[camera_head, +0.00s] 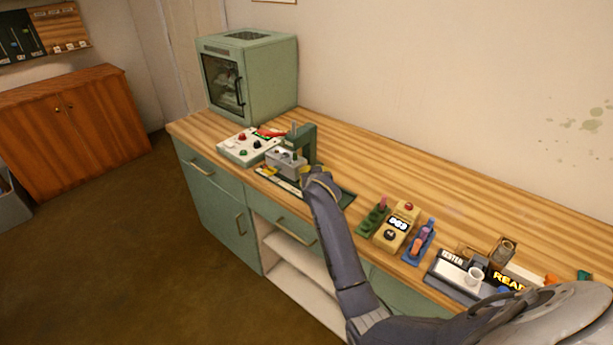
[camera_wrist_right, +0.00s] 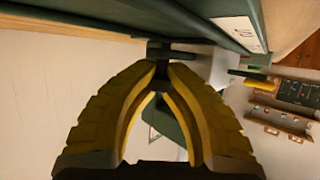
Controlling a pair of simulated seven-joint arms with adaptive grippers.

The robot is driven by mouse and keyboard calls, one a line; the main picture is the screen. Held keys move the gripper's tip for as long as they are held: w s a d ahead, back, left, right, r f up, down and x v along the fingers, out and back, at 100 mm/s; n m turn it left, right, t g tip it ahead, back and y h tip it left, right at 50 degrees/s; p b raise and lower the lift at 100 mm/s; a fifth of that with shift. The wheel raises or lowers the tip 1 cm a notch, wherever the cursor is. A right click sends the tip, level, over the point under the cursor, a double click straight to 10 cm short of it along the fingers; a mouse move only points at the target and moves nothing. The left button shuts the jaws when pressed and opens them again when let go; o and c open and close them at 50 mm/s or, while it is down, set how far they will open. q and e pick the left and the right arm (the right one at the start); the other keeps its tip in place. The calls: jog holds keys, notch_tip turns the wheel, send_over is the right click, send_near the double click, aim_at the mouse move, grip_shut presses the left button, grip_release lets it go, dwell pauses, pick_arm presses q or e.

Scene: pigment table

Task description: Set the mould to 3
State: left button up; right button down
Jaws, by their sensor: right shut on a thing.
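The grey metal mould block (camera_head: 284,163) sits at the dark green press (camera_head: 304,142) in the middle of the table in the head view. My right arm reaches in from the lower right. Its gripper (camera_head: 309,178) is at the front right of the mould, and the wrist hides its fingertips there. In the right wrist view the yellow fingers (camera_wrist_right: 161,76) meet on a small dark part (camera_wrist_right: 163,68), which they mostly cover. A white label with dark marks (camera_wrist_right: 240,32) is close by, but I cannot read it surely. My left gripper is not in view.
A white control box (camera_head: 246,147) is left of the press, and a green cabinet (camera_head: 262,80) stands behind it. To the right are a yellow counter (camera_head: 397,226), coloured racks and a tester (camera_head: 455,276). Bare wood (camera_head: 365,170) lies behind them.

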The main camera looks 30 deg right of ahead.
jog(key=shift+w+r, duration=0.2)
jog(key=shift+r, duration=0.45)
jog(key=c, duration=1.6)
grip_release()
jog(key=shift+a, duration=0.1)
jog(key=o, duration=0.4)
jog(key=shift+f, duration=0.2)
jog(key=shift+c, duration=0.2)
jog(key=shift+s+f, duration=0.1)
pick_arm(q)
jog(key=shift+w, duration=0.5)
pick_arm(e)
jog(key=v, duration=1.2)
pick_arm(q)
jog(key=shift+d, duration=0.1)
pick_arm(e)
jog(key=shift+s+a+f, duration=0.1)
